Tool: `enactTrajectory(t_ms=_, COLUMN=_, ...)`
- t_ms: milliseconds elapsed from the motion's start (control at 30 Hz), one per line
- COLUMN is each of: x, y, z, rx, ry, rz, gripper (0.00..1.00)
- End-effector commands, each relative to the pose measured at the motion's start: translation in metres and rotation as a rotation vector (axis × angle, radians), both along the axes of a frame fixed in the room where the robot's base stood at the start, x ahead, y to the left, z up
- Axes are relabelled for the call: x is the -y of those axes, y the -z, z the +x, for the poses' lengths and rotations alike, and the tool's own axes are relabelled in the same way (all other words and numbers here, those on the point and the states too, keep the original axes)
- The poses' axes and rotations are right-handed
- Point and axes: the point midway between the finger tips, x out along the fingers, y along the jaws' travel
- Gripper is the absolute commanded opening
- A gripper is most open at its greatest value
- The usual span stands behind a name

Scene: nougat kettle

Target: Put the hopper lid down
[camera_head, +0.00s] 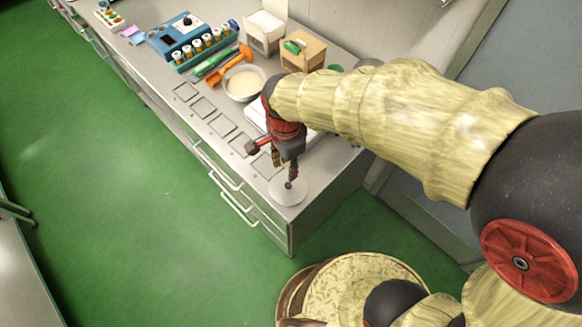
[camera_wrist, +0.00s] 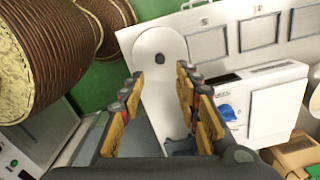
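A round white disc with a small dark knob, which looks like the hopper lid (camera_head: 280,197), lies at the near corner of the counter (camera_head: 240,205) in the head view. In the wrist view a white surface with a rounded end (camera_wrist: 150,42) and a dark round spot shows beyond the fingertips; I take it for the same lid. My gripper (camera_head: 291,178) points down over the disc. In the wrist view my gripper (camera_wrist: 160,76) has its fingers well apart, with nothing visibly pinched. The dark spot lies just past the tips. Contact cannot be told.
Square plates (camera_head: 222,125) run along the counter's front. Behind are a bowl of pale powder (camera_head: 244,83), an orange scoop (camera_head: 230,66), a blue device (camera_head: 185,32) with vials, and a brown box (camera_head: 303,52). A white appliance (camera_wrist: 275,105) stands close right in the wrist view.

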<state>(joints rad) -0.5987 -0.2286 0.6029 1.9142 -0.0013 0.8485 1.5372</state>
Motion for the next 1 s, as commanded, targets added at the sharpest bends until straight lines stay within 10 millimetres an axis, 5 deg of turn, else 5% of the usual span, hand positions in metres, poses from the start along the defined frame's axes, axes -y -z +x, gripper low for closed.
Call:
enactTrajectory(t_ms=367, x=0.015, y=-0.021, z=0.004, rx=0.027, ry=-0.046, rz=0.016, gripper=0.33)
enactTrajectory(t_ms=533, x=0.074, y=-0.08, z=0.009, rx=0.139, ry=-0.237, rz=0.042, gripper=0.33)
enactTrajectory(t_ms=700, x=0.146, y=-0.136, z=-0.011, rx=0.286, ry=-0.495, rz=-0.001, gripper=0.33)
enactTrajectory(t_ms=1000, x=0.221, y=-0.18, z=-0.062, rx=0.437, ry=-0.842, rz=-0.187, gripper=0.33)
